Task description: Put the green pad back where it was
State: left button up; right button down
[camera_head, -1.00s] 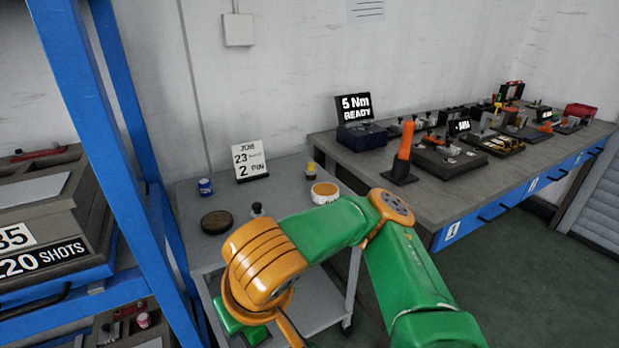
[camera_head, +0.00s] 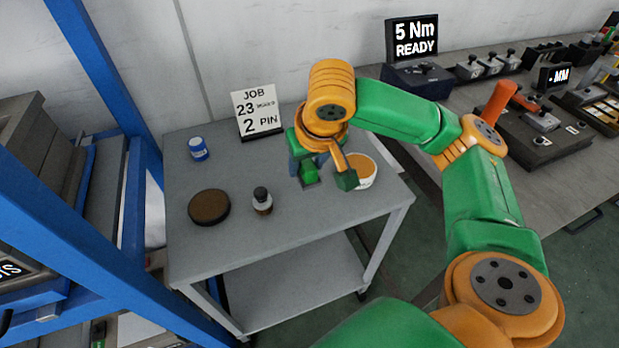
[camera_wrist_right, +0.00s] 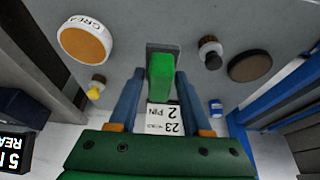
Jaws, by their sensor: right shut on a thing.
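The green pad (camera_wrist_right: 160,78) is between the blue fingers of my right gripper (camera_wrist_right: 160,76), which is shut on it. In the head view the pad (camera_head: 309,172) shows under the right gripper (camera_head: 304,168), over the back right part of the grey trolley top (camera_head: 235,245). A dark grey square patch (camera_wrist_right: 163,48) lies on the trolley top beyond the pad's far end; it partly shows in the head view (camera_head: 311,186). I cannot tell whether the pad touches the patch. My left gripper is not in view.
A white tub (camera_head: 363,172) with orange contents is close right of the gripper. A yellow-capped bottle (camera_wrist_right: 96,87) is nearby. A job card (camera_head: 257,112), blue tin (camera_head: 198,149), brown disc (camera_head: 209,207) and dark-capped bottle (camera_head: 262,201) stand left. The trolley's front is clear.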

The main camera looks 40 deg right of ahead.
jog(key=w+d+f, duration=0.2)
jog(key=f, duration=0.1)
jog(key=w+f, duration=0.1)
jog(key=f, duration=0.1)
jog(key=shift+w+d+f+b, duration=0.15)
jog(key=shift+w+d+b, duration=0.1)
jog(key=shift+d+b, duration=0.15)
jog(key=f, duration=0.3)
jog(key=shift+w+d+f, duration=0.1)
jog(key=shift+w+f, duration=0.1)
jog(key=shift+f, duration=0.1)
jog(key=shift+f, duration=0.15)
jog(key=shift+c, duration=1.7)
grip_release()
jog(key=p+v, duration=0.2)
jog(key=v, duration=1)
jog(key=shift+r, duration=0.2)
